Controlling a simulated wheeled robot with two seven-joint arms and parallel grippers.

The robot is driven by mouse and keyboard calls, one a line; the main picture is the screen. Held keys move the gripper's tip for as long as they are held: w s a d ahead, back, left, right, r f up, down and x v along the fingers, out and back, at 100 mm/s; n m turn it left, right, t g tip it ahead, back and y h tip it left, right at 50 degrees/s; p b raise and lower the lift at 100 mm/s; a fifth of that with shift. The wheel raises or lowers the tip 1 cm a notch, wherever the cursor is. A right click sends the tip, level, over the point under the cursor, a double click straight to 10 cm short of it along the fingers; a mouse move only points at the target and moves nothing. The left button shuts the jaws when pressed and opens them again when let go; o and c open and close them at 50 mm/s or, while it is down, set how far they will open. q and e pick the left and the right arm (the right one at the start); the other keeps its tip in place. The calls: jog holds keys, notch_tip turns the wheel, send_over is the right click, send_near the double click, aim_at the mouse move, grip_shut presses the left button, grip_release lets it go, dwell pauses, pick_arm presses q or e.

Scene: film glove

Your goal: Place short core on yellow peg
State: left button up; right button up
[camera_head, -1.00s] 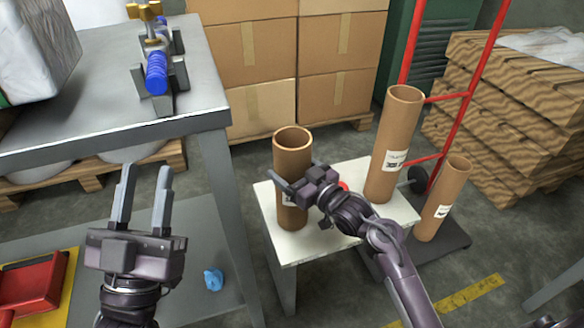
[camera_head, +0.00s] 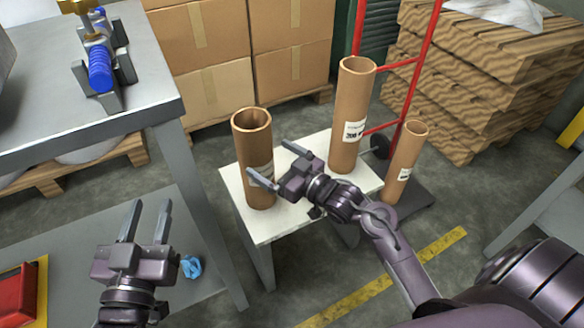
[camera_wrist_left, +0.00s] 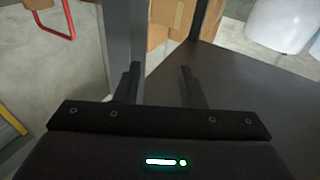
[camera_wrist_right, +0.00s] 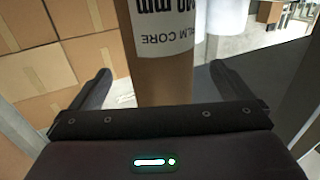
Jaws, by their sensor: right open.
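Three brown cardboard cores stand upright. One core (camera_head: 250,138) is on the left of a white stand, a taller core (camera_head: 352,105) is on its right, and a slimmer core (camera_head: 407,150) is on the hand truck's base. My right gripper (camera_head: 266,157) is open at the left core, with one finger in front of it and the other to its right. In the right wrist view, the labelled core (camera_wrist_right: 165,80) shows between the spread fingers. My left gripper (camera_head: 152,203) is open and empty beside the grey table. I cannot make out a yellow peg for certain.
The white stand (camera_head: 280,220) has some bare top at its front. A grey table (camera_head: 140,100) at upper left carries a blue roll (camera_head: 100,68) in a holder with brass-coloured parts. A red hand truck (camera_head: 400,65), cardboard boxes (camera_head: 215,85) and stacked boards (camera_head: 450,80) stand behind.

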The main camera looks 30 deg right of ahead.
jog(key=v, duration=0.5)
pick_arm(q)
notch_tip(320, 180, down, 8)
jog(key=s+g+y, duration=0.1)
jog(key=g, duration=0.3)
jog(key=shift+s+f+y+p, duration=0.25)
jog(key=shift+s+y+p, duration=0.05)
jog(key=shift+p, duration=0.15)
pick_arm(e)
jog(key=s+a+r+g, duration=0.1)
jog(key=s+a, duration=0.3)
jog(key=a, duration=0.4)
jog(key=s+a+r+g, duration=0.1)
jog(key=s+a, duration=0.3)
jog(key=a, duration=0.4)
jog(key=shift+s+g+h, duration=0.2)
jog(key=shift+g+h, duration=0.2)
jog(key=shift+g, duration=0.1)
jog(key=shift+a+r, duration=0.1)
